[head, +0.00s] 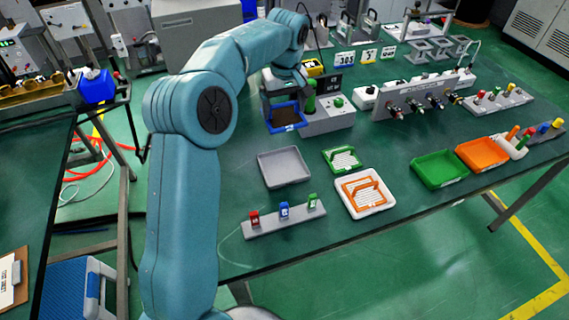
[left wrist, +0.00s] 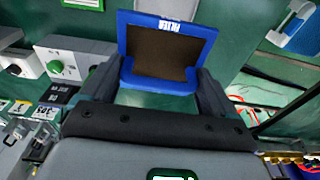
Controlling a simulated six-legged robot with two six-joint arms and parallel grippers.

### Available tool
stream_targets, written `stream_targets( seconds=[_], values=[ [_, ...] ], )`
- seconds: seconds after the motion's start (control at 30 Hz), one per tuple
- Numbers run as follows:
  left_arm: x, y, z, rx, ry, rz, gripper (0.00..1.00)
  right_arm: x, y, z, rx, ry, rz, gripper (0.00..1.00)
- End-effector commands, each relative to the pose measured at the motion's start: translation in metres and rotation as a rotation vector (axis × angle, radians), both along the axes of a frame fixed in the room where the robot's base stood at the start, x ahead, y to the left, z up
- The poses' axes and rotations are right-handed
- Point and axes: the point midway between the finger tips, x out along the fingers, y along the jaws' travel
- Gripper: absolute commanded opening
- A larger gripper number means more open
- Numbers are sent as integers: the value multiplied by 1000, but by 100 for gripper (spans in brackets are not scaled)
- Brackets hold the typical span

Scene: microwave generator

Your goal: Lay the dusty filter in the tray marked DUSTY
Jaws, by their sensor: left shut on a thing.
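My left gripper (left wrist: 158,88) is shut on a blue-framed filter (left wrist: 165,52) with a dark brown, dusty-looking mesh and a white label. In the head view the filter (head: 286,117) hangs at the front of the grey generator unit, beside a green cylinder; I cannot tell whether it is fully clear of the unit. An empty grey tray (head: 285,167) lies on the bench below and in front of it. A green tray (head: 440,168) and an orange tray (head: 483,153) lie farther right. No DUSTY marking is readable on any tray. My right gripper is not in view.
A white tray (head: 382,205) with an orange-framed filter stands right of the grey tray, beside a green-framed filter (head: 342,158). A small rack (head: 285,221) with red, blue and green pieces sits near the front edge.

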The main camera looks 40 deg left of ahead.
Motion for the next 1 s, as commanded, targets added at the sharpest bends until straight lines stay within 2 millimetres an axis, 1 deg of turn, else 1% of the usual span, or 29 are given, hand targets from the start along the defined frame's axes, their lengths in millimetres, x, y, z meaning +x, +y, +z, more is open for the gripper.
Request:
stream_targets(
  seconds=[0.07,0.17,0.23,0.4,0.5,0.6,0.73,0.9,1.0],
  values=[
    [-3,-1,-13,-1,5,2,57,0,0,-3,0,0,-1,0],
    [-5,-2,-40,-1,6,1,57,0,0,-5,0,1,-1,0],
    [-6,-3,-61,-2,7,2,57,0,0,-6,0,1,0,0],
    [-6,-4,-110,-1,6,2,57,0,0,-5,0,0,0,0],
    [-5,-4,-132,-1,4,1,57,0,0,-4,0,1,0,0],
    [-4,-4,-147,0,3,1,57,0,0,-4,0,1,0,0],
    [-3,-3,-159,0,3,1,57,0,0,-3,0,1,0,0],
    [-2,-2,-186,-1,3,2,57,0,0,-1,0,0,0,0],
    [-1,-1,-195,0,1,2,57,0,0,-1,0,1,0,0]
  ],
)
